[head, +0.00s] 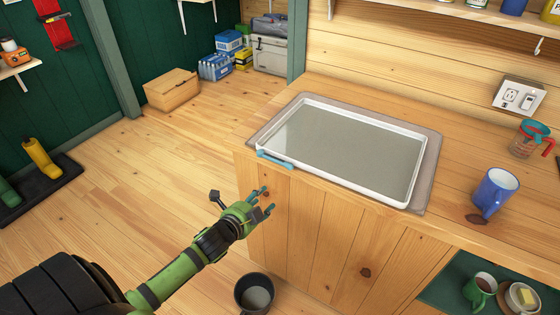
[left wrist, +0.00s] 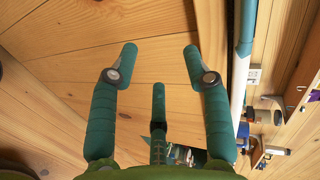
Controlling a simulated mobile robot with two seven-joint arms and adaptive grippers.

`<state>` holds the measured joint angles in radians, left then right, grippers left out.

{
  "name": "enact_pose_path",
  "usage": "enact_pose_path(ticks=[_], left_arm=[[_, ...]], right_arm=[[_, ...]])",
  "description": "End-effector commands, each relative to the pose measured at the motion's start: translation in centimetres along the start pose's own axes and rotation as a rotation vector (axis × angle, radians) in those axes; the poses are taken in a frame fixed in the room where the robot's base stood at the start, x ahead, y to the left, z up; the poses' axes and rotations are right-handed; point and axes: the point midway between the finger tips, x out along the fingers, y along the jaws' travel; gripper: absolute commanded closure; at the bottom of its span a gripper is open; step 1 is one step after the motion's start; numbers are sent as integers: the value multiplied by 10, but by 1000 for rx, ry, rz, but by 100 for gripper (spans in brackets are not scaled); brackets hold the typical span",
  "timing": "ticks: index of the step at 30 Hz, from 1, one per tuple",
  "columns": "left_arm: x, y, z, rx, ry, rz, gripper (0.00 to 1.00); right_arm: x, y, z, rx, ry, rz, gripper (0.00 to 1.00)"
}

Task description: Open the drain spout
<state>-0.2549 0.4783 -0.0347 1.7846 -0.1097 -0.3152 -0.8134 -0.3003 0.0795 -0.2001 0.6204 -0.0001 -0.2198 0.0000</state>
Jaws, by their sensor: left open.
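A shallow white tray (head: 345,150) of grey liquid lies on the wooden counter. A blue spout piece (head: 274,159) is fixed at its near left corner, along the counter's front edge. Whether the spout is open or shut cannot be told. My left gripper (head: 264,202) is open and empty in front of the counter, below the spout and apart from it. In the left wrist view the open fingers (left wrist: 160,60) show with nothing between them. A teal piece, seemingly the spout (left wrist: 246,28), is right of them beside the white tray rim (left wrist: 239,78). My right gripper is not seen.
A dark bucket (head: 254,293) stands on the floor below the counter front. A blue mug (head: 495,190) and a teal-and-red cup (head: 529,138) stand on the counter at right. The floor left of the counter is mostly clear.

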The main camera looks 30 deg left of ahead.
Motion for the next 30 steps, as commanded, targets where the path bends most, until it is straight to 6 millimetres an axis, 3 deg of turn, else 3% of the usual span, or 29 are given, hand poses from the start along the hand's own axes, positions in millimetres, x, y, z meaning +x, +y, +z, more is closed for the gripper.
enact_pose_path(ticks=[1,3,6,11,21,30], left_arm=[[-6,-33,-10,60,23,-52,52],[-11,-60,-19,121,43,-101,52],[-15,-80,-26,165,56,-137,52],[-2,-86,-28,173,56,-146,52],[44,-91,-31,169,57,-145,52],[54,-91,-32,170,58,-143,52]], right_arm=[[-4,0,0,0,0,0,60],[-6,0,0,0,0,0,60],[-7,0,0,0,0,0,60],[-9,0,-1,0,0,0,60],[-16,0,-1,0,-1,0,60],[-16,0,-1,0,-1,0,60]])
